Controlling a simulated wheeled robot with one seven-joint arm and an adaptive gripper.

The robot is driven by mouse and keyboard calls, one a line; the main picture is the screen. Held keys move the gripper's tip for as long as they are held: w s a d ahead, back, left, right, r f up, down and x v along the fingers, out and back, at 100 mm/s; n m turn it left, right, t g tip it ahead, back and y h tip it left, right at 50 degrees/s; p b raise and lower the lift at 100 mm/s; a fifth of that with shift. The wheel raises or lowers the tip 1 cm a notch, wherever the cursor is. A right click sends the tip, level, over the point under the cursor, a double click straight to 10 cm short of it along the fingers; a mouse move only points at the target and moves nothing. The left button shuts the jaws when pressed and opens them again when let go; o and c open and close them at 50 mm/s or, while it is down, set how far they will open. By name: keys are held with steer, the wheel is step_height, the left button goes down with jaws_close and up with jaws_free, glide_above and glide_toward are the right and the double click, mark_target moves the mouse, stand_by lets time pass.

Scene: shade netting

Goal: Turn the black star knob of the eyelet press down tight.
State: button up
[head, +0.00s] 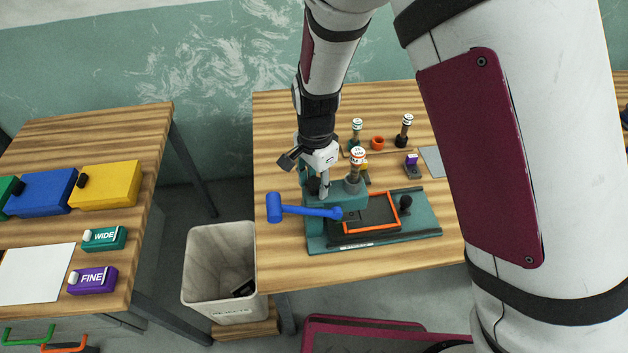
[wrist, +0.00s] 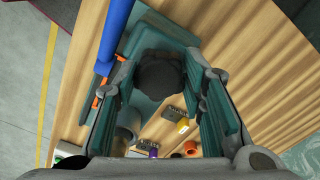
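The eyelet press is a teal machine on the wooden table, with its base (head: 425,222) and upper body (head: 346,190) in the head view. A blue lever (head: 300,211) sticks out to its left; it also crosses the top left of the wrist view (wrist: 115,30). The black star knob (wrist: 159,76) shows in the wrist view between the two fingers of my gripper (wrist: 159,62). My gripper (head: 320,192) points down at the press's left end in the head view. Its fingers are apart, one on each side of the knob; I cannot tell whether they touch it.
An orange frame (head: 373,230) lies on the press base, with a small black knob (head: 405,202) beside it. White-topped stamps (head: 404,130), an orange cup (head: 378,143) and a purple-topped block (head: 411,162) stand behind. A pale bin (head: 200,278) stands left of the table.

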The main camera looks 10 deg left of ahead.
mark_target(316, 183)
steer(key=shift+o, duration=0.8)
steer(key=shift+r, duration=2.5)
steer(key=o, duration=0.6)
steer(key=shift+c, duration=0.2)
